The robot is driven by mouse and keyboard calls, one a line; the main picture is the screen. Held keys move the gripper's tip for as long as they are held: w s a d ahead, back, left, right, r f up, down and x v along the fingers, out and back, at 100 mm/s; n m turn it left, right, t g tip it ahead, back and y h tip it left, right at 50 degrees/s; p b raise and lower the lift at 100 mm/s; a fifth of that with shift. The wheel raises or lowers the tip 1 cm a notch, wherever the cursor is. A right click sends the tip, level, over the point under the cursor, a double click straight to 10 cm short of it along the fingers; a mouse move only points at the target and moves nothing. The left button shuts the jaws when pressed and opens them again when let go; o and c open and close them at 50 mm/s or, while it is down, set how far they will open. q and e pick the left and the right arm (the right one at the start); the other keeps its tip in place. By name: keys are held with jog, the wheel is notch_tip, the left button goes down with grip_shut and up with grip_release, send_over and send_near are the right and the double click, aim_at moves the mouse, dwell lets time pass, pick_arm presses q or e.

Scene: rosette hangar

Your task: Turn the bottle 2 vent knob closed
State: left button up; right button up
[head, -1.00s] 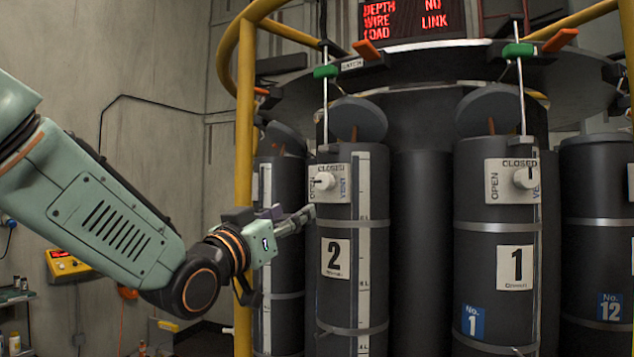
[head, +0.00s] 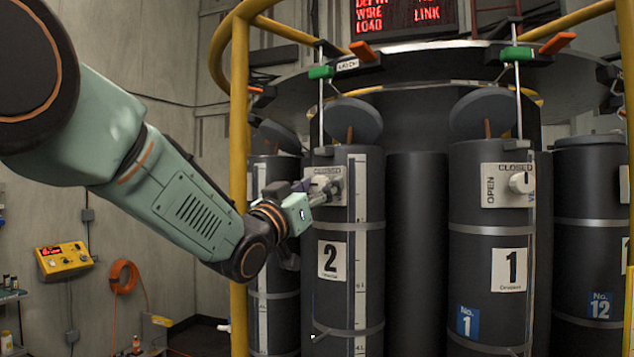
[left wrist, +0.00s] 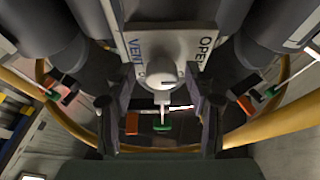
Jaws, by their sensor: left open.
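Bottle 2 (head: 365,285) is a tall dark cylinder with a white "2" label. Its white vent plate (head: 326,176) is near the top, partly hidden by my left gripper (head: 322,192). In the left wrist view, the white round vent knob (left wrist: 162,74) sits on the plate (left wrist: 190,45), whose words VENT and OPEN can be read. My left gripper (left wrist: 161,98) is open, one finger on each side of the knob, with gaps showing; I see no grip on it. I cannot tell the knob's setting. My right gripper is not in view.
Bottle 1 (head: 470,265) stands to the right with its own vent knob (head: 520,183). A yellow rail post (head: 239,130) rises left of bottle 2, close to my left arm. Above are a dark ring shelf (head: 440,65) and green-handled rods (head: 320,72).

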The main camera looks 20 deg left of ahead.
pick_arm(q)
jog(key=shift+d+r, duration=0.1)
jog(key=shift+d, duration=0.05)
jog(key=shift+s+a, duration=0.2)
jog(key=shift+s, duration=0.05)
jog(key=shift+a, duration=0.3)
jog(key=shift+c, duration=1.2)
jog(key=shift+w, duration=0.15)
jog(key=shift+c, duration=0.9)
jog(key=shift+d, duration=0.3)
jog(key=shift+c, duration=1.4)
grip_shut()
